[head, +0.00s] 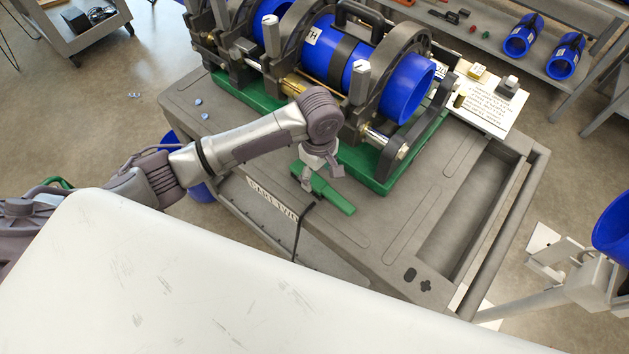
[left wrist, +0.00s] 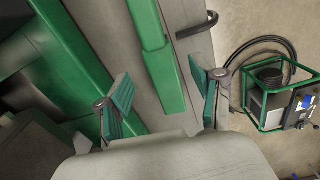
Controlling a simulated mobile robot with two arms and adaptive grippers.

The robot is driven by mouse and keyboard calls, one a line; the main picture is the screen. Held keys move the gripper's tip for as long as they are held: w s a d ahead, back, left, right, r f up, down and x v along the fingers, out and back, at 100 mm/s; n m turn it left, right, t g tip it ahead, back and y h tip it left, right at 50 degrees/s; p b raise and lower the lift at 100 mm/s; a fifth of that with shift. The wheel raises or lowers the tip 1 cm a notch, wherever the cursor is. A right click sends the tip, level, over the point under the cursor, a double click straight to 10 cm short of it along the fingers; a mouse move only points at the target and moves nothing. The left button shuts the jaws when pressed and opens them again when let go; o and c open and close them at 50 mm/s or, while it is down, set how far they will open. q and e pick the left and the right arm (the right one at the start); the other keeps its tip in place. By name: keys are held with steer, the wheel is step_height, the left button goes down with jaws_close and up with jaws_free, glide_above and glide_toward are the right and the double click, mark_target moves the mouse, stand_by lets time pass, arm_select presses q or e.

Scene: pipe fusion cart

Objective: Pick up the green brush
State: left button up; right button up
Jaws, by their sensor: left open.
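The green brush (head: 331,195) lies flat on the grey cart top near its front edge, beside the green base of the fusion machine. My left gripper (head: 320,178) is above the brush's rear part, fingers pointing down. In the left wrist view, the brush (left wrist: 157,62) runs between the two spread fingers of my left gripper (left wrist: 161,86). Its near end shows just ahead of the palm. The gripper is open and holds nothing. I cannot tell whether a finger touches the brush. My right gripper is not in view.
The fusion machine (head: 373,107) with a blue pipe (head: 408,88) stands right behind the brush. A black strap (head: 303,228) hangs over the cart's front edge. The cart top (head: 385,215) is clear to the right. A green-framed unit (left wrist: 277,98) stands on the floor.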

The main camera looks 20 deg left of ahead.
mark_target(317, 182)
arm_select(q)
step_height(317, 182, down, 5)
steer(key=shift+s+r+p, duration=0.1)
steer(key=shift+p, duration=0.45)
jaws_close()
